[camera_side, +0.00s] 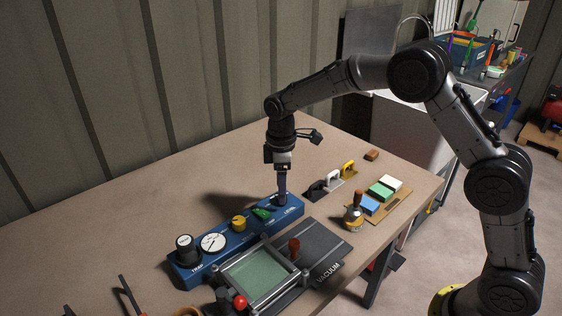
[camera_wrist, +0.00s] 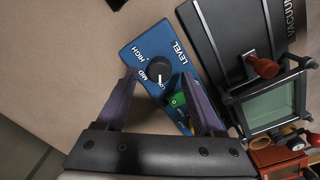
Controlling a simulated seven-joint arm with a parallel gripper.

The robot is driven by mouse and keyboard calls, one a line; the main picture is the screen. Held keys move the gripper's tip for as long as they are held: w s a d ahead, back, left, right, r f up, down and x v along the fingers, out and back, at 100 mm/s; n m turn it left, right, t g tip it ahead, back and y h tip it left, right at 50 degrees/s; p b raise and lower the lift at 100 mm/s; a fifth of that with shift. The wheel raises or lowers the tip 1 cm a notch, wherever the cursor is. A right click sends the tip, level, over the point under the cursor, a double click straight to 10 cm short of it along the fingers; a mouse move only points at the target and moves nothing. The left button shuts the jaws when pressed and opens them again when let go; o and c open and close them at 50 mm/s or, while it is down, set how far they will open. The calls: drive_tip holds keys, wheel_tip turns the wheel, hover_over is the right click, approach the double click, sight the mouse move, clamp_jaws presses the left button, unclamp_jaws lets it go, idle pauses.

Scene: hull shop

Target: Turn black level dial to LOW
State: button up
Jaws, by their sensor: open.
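The black level dial (camera_wrist: 158,68) sits at the LEVEL end of the blue panel (camera_wrist: 148,43). Its white pointer line points down in the wrist view, past MID, toward a partly hidden label that seems to read LOW. My gripper (camera_wrist: 158,77) is open, with one finger on each side of the dial. A gap shows between the dial and each finger; I cannot tell any contact lower down. In the side view my gripper (camera_side: 282,194) points straight down over the right end of the panel (camera_side: 188,280), and its fingers mostly hide the dial.
A green switch (camera_side: 262,213), yellow knob (camera_side: 239,223), white gauge (camera_side: 213,242) and black timer knob (camera_side: 185,247) share the panel. A framed screen (camera_side: 258,272) and black vacuum plate (camera_side: 318,245) stand close in front. The table behind the panel is clear.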

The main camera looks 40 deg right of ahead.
wheel_tip(320, 180, up, 12)
drive_tip(key=shift+a, duration=0.15)
drive_tip(key=shift+s, duration=0.1)
wheel_tip(320, 180, up, 5)
drive_tip(key=t, duration=0.1)
hover_over(287, 200)
drive_tip(key=s+d+r+m+t, duration=0.1)
drive_tip(key=s+r, duration=0.3)
drive_tip(key=s, duration=0.3)
drive_tip(key=s+d+r+m+t, duration=0.1)
drive_tip(key=s+d+r+t, duration=0.1)
drive_tip(key=s+r, duration=0.45)
drive_tip(key=s+f+m, duration=0.4)
drive_tip(key=s+f, duration=0.2)
drive_tip(key=s, duration=0.3)
drive_tip(key=s+d+f+m+t, duration=0.1)
drive_tip(key=s+f+m, duration=0.3)
drive_tip(key=s+f, duration=0.3)
drive_tip(key=s, duration=0.2)
drive_tip(key=shift+s, duration=0.3)
